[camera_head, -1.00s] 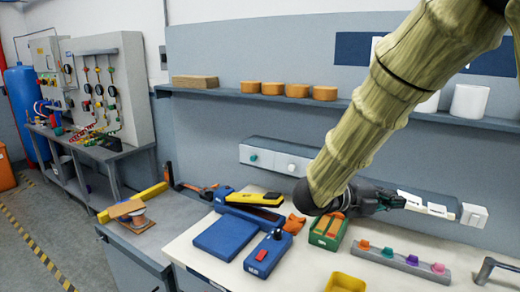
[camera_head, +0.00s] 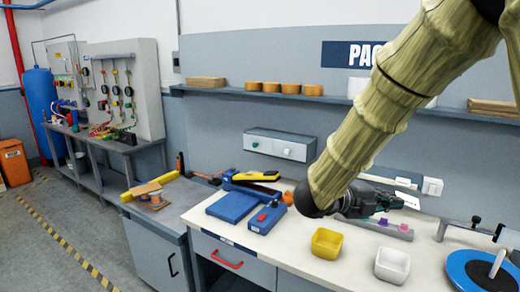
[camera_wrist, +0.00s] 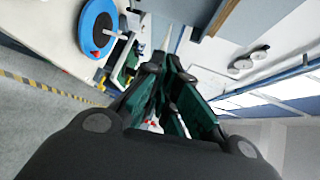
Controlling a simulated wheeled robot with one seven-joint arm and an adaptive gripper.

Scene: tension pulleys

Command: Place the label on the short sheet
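My gripper (camera_head: 388,201) is at the end of my arm, over the back of the bench. In the head view a small white flat piece (camera_head: 410,201) shows at its fingertips. It could be the label, but I cannot tell whether it is gripped or behind. Another white flat piece (camera_head: 406,182) shows just above, by the grey rail at the wall. In the wrist view the teal fingers of my gripper (camera_wrist: 166,68) run close together, and their tips are hard to make out. I cannot identify the short sheet with certainty.
A yellow bin (camera_head: 327,243) and a white bin (camera_head: 392,265) stand at the bench front. A blue disc (camera_head: 478,276) is at the right. A grey strip with coloured knobs (camera_head: 382,228) lies below my gripper. Blue tools (camera_head: 232,207) lie left; a shelf (camera_head: 350,100) runs above.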

